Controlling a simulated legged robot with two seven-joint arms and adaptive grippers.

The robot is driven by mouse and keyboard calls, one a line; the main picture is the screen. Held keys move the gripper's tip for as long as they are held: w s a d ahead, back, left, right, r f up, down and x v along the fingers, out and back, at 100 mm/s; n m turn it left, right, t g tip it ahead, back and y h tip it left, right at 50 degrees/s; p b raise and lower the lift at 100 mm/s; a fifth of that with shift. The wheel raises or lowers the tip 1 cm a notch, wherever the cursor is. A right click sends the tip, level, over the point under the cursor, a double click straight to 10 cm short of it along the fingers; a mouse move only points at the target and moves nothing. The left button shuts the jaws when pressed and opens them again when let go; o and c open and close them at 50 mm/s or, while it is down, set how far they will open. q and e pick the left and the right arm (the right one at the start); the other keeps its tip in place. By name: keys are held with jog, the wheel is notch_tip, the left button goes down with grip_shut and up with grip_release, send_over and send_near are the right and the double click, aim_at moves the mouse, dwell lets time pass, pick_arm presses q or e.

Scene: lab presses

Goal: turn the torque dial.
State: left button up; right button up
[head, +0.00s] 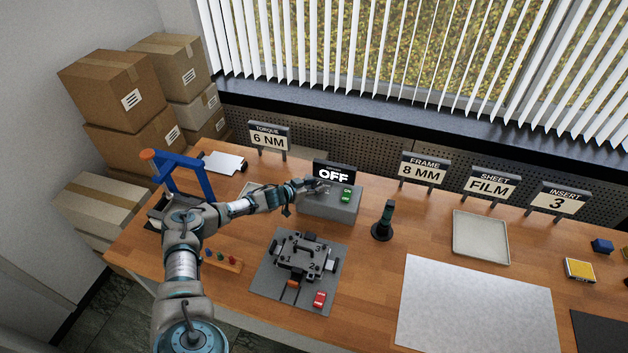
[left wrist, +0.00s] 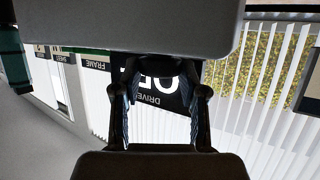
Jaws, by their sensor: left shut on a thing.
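A grey driver box (head: 330,203) stands at the back of the wooden bench. A black display (head: 333,174) behind its top reads OFF. It also shows upside down in the left wrist view (left wrist: 172,92), between the fingers. A green button or switch (head: 346,195) sits on the box top, to the right. My left gripper (head: 319,187) reaches in from the left over the box's top left part and is shut on the torque dial. The dial itself is hidden by the fingers. A sign (head: 267,138) behind reads TORQUE 6 NM. My right gripper is out of view.
A numbered fixture (head: 303,256) on a grey mat lies in front of the box, with a red item (head: 319,299) beside it. A dark upright tool (head: 384,221) stands to the right. A blue frame (head: 185,173) stands left of my arm. A pale sheet (head: 475,305) lies at right.

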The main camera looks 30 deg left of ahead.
pick_arm(q)
jog(key=shift+w+a+r+m+h, duration=0.1)
jog(key=shift+a+m+h, duration=0.1)
jog(key=shift+m+h, duration=0.4)
jog(key=shift+f+m+g+h+b, duration=0.2)
jog(key=shift+m+g+h+b, duration=0.15)
jog(key=shift+m+g+h, duration=0.2)
jog(key=m+h+b, duration=0.1)
jog(key=g+b, duration=0.1)
jog(key=shift+a+f+m+h+b, duration=0.15)
jog(key=shift+m+h+b, duration=0.2)
jog(key=shift+b, duration=0.05)
jog(key=shift+m+g+h+b, duration=0.6)
jog(key=shift+g+b, duration=0.05)
jog(key=shift+b, duration=0.35)
jog(key=o, duration=1.1)
jog(key=shift+w+a, duration=0.1)
jog(key=shift+o, duration=0.2)
